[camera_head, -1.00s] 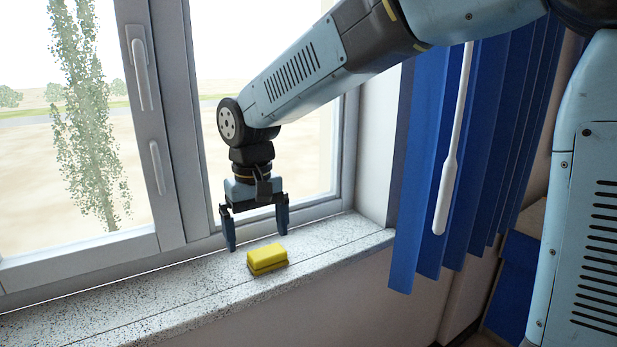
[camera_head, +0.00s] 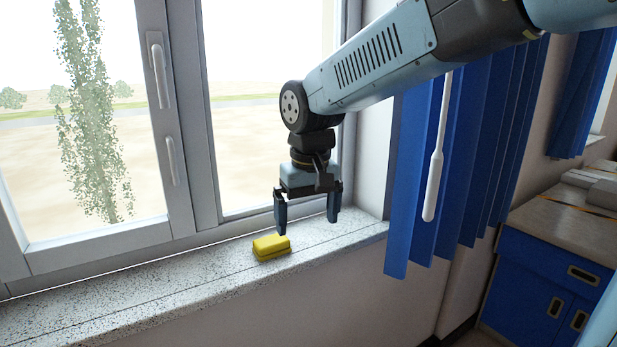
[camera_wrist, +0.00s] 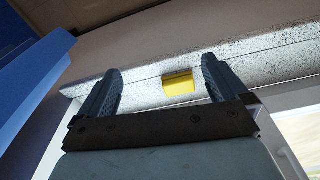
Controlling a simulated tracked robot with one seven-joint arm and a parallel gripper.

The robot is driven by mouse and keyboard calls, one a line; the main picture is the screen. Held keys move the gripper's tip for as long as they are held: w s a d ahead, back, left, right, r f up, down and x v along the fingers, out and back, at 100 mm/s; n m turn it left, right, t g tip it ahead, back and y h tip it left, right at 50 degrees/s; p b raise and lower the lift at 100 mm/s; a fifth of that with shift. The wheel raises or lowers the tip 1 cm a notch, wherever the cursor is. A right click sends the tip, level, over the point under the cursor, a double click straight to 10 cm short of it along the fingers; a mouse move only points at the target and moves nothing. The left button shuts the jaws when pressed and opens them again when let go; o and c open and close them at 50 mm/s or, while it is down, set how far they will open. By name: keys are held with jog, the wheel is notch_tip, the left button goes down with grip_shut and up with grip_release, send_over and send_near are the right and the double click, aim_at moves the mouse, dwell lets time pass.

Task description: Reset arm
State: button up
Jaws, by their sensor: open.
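My gripper (camera_head: 308,212) is open and empty above the window sill, with its fingers pointing down. It also shows in the wrist view (camera_wrist: 158,82), its two fingers wide apart. A yellow sponge-like block (camera_head: 271,247) lies on the speckled sill (camera_head: 190,279), below and left of my gripper in the head view. In the wrist view the yellow block (camera_wrist: 179,84) appears between the fingertips, nearer one finger, with the sill behind it; they look apart.
A window with a grey frame (camera_head: 184,150) and handles stands behind the sill. Blue blinds (camera_head: 408,200) and a white wand (camera_head: 433,185) hang to the right of my gripper. A blue cabinet (camera_head: 535,290) with a worktop stands farther right. The sill left of the block is clear.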

jog(key=s+d+m+t, duration=0.1)
jog(key=s+d, duration=0.2)
jog(key=d, duration=0.4)
jog(key=s+d+r+m+t, duration=0.1)
jog(key=s+d, duration=0.3)
jog(key=d, duration=0.4)
jog(key=s+d+r+m+t, duration=0.1)
jog(key=s+d+m+t, duration=0.1)
jog(key=d, duration=0.6)
jog(key=shift+s+d+m, duration=0.15)
jog(key=shift+s+m, duration=0.25)
jog(key=shift+s, duration=0.5)
